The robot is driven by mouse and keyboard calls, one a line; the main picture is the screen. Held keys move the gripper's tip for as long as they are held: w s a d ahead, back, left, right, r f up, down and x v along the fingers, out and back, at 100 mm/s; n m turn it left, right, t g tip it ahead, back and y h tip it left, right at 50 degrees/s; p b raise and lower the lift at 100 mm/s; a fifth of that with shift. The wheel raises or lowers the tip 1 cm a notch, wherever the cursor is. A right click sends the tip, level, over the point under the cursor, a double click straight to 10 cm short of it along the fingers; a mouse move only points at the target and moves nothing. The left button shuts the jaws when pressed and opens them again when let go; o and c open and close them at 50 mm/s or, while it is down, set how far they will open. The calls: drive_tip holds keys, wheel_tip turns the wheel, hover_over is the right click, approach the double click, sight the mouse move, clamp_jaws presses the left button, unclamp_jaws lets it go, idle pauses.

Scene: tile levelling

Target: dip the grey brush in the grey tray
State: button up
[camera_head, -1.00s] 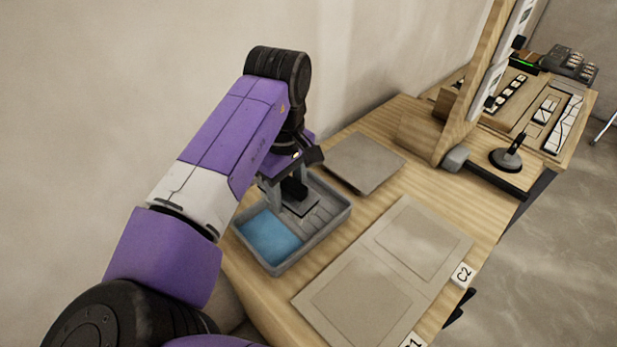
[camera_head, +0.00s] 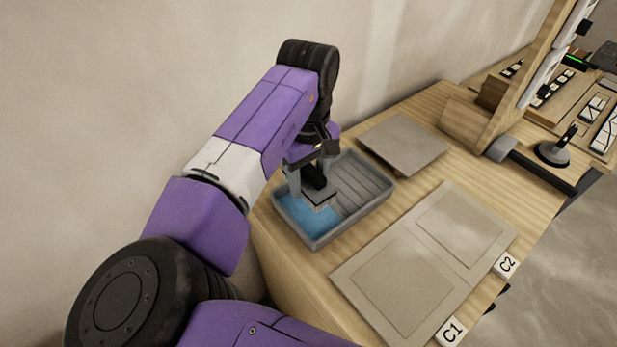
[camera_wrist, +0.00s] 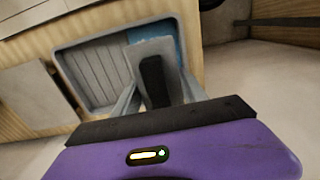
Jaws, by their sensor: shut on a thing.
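The grey tray (camera_head: 372,207) stands on the wooden bench, with a ribbed slope on its right and a pool of blue liquid (camera_head: 293,212) on its left. My gripper (camera_head: 308,187) is over the pool side of the tray, shut on the black handle of the grey brush (camera_head: 321,197). The brush's flat grey head hangs at or just above the blue liquid; I cannot tell whether it touches. In the wrist view the brush (camera_wrist: 152,50) covers part of the blue pool, and the tray (camera_wrist: 62,72) shows its ribs to the left.
A grey square tile (camera_head: 404,145) lies behind the tray. A pale board (camera_head: 428,262) with two square panels, labelled C1 and C2, lies to the right. A wooden upright and a black-handled round tool (camera_head: 556,150) stand farther right. A wall is close behind.

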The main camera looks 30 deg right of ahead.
sight(309, 167)
drive_tip(key=shift+f+b, duration=4.4)
drive_tip(key=shift+f, duration=0.35)
wheel_tip(309, 167, up, 13)
drive_tip(key=p, duration=1.3)
